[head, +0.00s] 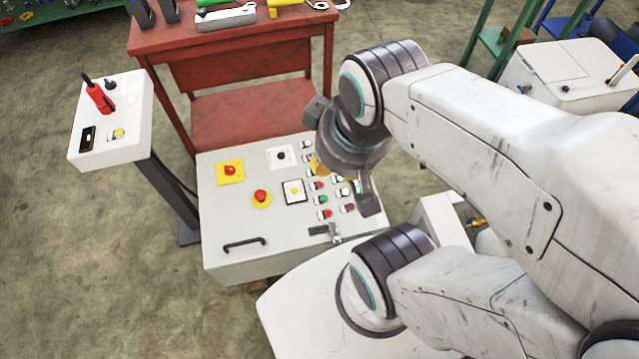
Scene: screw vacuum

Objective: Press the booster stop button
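The white control panel (226,205) carries two columns of small red, green and other buttons near its right side. Red buttons show at the upper left of this group (319,185), at the lower left (327,213) and at the right (348,208). Their labels are too small to read, so I cannot tell which one is the booster stop button. My gripper (350,172) is over the upper right of the panel and hides some of the buttons. One dark finger points down by the right column. I cannot tell the gap between the fingers, or whether they touch the panel.
Two red mushroom buttons (230,170) (261,197) sit on yellow plates on the panel. A black handle (244,243) is at its front. A white pedestal box (112,130) stands left. A red workbench (235,60) with tools stands behind. Floor at left is clear.

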